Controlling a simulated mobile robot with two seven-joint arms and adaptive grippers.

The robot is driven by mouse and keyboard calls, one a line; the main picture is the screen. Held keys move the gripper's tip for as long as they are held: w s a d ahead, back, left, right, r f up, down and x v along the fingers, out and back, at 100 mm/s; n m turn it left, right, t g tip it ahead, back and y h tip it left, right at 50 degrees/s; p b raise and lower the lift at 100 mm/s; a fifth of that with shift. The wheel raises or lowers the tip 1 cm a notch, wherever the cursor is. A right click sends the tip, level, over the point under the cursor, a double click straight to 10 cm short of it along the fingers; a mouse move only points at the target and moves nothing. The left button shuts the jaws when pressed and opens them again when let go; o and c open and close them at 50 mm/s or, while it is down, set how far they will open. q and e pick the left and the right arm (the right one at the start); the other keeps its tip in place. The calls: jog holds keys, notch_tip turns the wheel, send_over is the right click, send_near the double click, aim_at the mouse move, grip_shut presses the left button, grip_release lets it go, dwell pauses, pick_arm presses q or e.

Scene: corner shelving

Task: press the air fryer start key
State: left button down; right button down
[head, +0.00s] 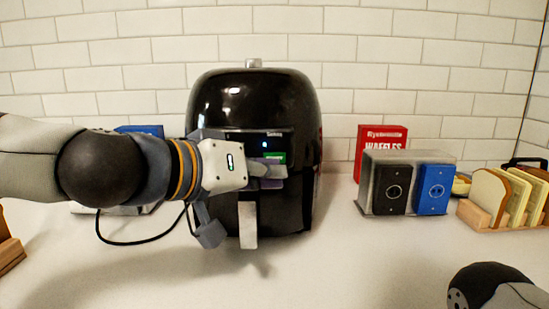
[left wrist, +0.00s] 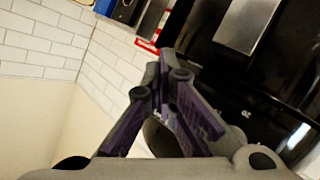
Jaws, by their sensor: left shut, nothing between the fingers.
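The black air fryer (head: 253,100) stands on the counter against the tiled wall. Its front panel carries a small blue light (head: 265,145) and a green key (head: 276,157); I cannot read the key's label. My left gripper (head: 272,174) is shut and empty in front of the panel, its fingertips just below the green key. I cannot tell whether they touch the front. The left gripper hides part of the panel. In the left wrist view its fingers (left wrist: 172,65) converge beside the dark fryer body (left wrist: 285,60). My right gripper is out of view.
The fryer's light handle (head: 248,225) hangs below my left gripper.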

pick_arm(q)
jog(key=shift+w, duration=0.1)
jog(key=shift+w, duration=0.35)
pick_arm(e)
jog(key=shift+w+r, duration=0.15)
pick_arm(q)
jog(key=shift+w, duration=0.3)
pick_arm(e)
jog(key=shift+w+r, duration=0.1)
pick_arm(q)
jog(key=shift+s, duration=0.1)
dwell(0.5)
jog(key=shift+s+p, duration=0.45)
jog(key=shift+s, duration=0.2)
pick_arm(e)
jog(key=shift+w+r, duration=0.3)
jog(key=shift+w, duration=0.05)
